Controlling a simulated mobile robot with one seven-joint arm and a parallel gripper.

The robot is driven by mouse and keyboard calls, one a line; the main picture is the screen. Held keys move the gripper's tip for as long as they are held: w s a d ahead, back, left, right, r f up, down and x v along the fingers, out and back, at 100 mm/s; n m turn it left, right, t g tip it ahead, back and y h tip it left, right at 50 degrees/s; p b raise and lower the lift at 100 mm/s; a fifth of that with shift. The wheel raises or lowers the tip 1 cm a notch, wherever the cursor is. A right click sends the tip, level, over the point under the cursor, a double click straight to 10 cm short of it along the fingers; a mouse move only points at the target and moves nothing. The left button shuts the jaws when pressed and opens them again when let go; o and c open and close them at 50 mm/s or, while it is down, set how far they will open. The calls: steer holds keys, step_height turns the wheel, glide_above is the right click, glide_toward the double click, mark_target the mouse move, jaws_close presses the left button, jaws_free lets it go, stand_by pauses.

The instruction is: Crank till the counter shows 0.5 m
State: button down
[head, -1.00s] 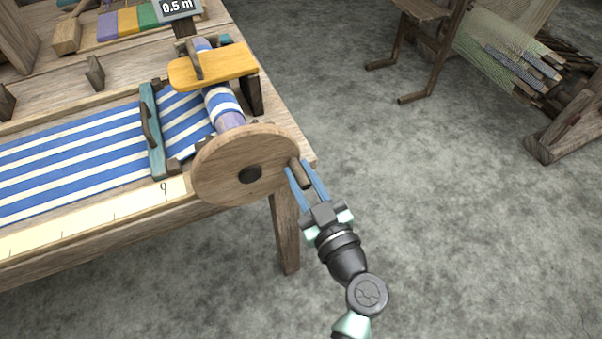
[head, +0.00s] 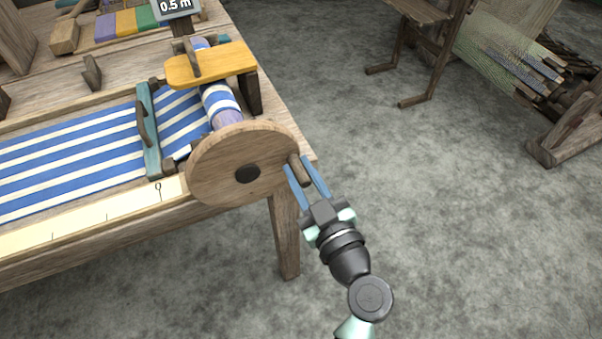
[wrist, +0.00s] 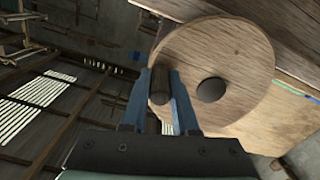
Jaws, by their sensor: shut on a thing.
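The crank is a round wooden disc (head: 222,162) with a dark hub (head: 247,174) at the front right corner of the loom. Its peg handle (head: 299,168) sticks out at the disc's right edge. My gripper (head: 306,176) is at the peg with a blue finger on each side, shut on it. In the wrist view the peg (wrist: 160,85) stands between the two fingers (wrist: 162,92), with the disc (wrist: 235,65) behind. The counter (head: 176,6) at the top reads 0.5 m; its top edge is cut off. Blue and white striped cloth (head: 70,165) runs to the roller (head: 220,100) behind the disc.
A yellow wooden piece (head: 212,65) sits over the roller. A teal bar (head: 149,130) crosses the cloth. A pale measuring strip (head: 85,222) lies along the front edge. A wooden stand (head: 430,45) is at the back right.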

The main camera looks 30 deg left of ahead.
steer(key=c, duration=0.7)
jaws_free()
steer(key=shift+d, duration=0.1)
steer(key=b+v, duration=0.1)
steer(key=v, duration=1.2)
